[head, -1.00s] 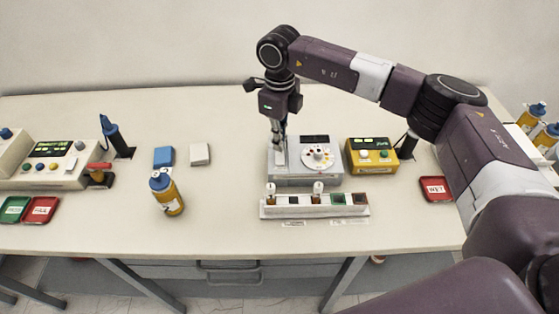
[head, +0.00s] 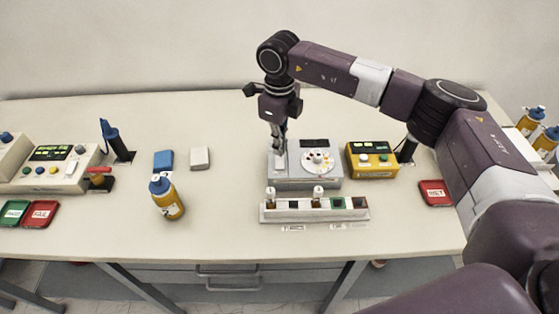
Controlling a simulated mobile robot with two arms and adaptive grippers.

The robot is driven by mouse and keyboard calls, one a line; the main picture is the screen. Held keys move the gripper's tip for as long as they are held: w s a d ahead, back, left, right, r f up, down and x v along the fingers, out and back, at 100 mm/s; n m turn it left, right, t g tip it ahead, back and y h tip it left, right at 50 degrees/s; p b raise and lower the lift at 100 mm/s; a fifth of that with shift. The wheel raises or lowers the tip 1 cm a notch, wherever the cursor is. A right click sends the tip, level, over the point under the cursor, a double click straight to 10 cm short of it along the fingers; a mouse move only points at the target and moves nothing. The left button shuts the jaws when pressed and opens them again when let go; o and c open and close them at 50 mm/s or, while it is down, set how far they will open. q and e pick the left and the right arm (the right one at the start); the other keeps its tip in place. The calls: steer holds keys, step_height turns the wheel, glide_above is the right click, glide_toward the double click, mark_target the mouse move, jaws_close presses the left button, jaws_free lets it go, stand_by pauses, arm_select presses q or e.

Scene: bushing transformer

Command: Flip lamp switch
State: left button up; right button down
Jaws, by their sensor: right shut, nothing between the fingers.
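A grey instrument (head: 305,180) with a dark display and a round white dial (head: 318,161) stands near the middle of the bench. The lamp switch itself is too small to make out, and my gripper covers part of the instrument's left top. My right gripper (head: 279,150) is shut and empty, pointing down at the left part of the instrument's top. I cannot tell whether the fingertips touch it. My left gripper is not in view.
A white rack (head: 314,210) with vials stands just in front of the instrument. A yellow box (head: 371,160) stands close at its right. A yellow bottle with a blue cap (head: 166,198) stands at left, near blue (head: 163,160) and white (head: 200,158) blocks. A red tray (head: 435,193) lies at right.

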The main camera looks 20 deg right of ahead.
mark_target(279, 158)
stand_by(0.5)
steer(key=shift+f+b, duration=0.9)
steer(key=shift+f, duration=0.25)
steer(key=shift+r, duration=0.15)
steer(key=shift+r+p, duration=1.7)
steer(key=shift+r, duration=1.75)
steer(key=shift+f, duration=0.1)
